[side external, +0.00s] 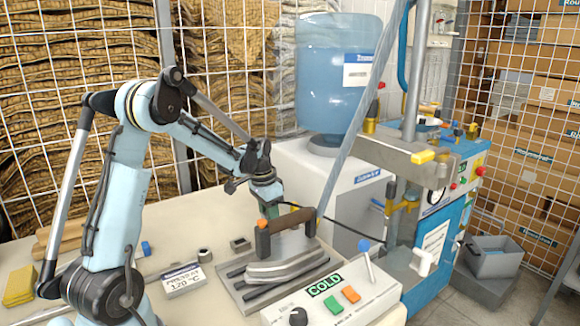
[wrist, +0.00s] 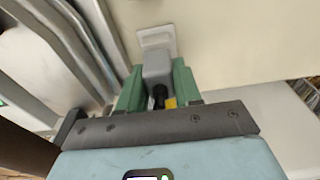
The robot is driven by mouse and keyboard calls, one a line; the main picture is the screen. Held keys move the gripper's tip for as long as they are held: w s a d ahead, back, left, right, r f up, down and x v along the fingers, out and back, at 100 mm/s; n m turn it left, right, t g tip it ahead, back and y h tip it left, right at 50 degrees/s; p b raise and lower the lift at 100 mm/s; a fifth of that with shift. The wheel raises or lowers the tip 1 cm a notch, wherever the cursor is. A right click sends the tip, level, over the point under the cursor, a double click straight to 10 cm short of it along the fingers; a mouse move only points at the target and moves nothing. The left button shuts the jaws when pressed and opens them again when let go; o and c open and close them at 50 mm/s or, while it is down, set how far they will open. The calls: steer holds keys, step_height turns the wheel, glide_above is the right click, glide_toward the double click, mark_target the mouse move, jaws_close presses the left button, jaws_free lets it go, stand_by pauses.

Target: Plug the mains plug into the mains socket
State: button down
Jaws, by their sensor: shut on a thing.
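My gripper (wrist: 156,84) has green fingers, shut on the sides of a grey mains plug (wrist: 155,64) in the wrist view. A black cable and a small yellow piece show at the plug's near end. A pale plate, apparently the mains socket (wrist: 155,36), lies directly beyond the plug. The plug's front overlaps it in the picture; I cannot tell whether they touch or the pins are in. In the side view my gripper (side external: 270,209) is low over the bench behind the press handle. The plug and socket are not clear there, and a dark cable runs off to the right.
A press with a brown handle (side external: 285,234) and grey metal plates stands close to my gripper. A control box marked COLD (side external: 330,300) is in front. A white dispenser (side external: 335,185) with a blue bottle stands behind. The bench (side external: 215,235) has some clear room left of the press.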

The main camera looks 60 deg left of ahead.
mark_target(265, 214)
steer(key=shift+f, duration=0.3)
steer(key=c, duration=0.7)
jaws_free()
step_height(265, 214, up, 12)
steer(key=s, duration=0.1)
steer(key=shift+s, duration=0.25)
steer(key=s+d+t, duration=0.1)
steer(key=d, duration=0.3)
steer(key=d+r, duration=0.1)
steer(key=d, duration=0.3)
steer(key=s+d+t, duration=0.1)
steer(key=d, duration=0.4)
steer(key=shift+s+r+t+y, duration=0.3)
steer(key=shift+s+y, duration=0.05)
steer(key=shift+y, duration=0.05)
steer(key=s+d+f+t, duration=0.3)
steer(key=s+d, duration=0.2)
steer(key=d, duration=0.4)
steer(key=shift+s+d+h, duration=0.2)
steer(key=shift+d+h, duration=0.1)
steer(key=shift+h, duration=0.1)
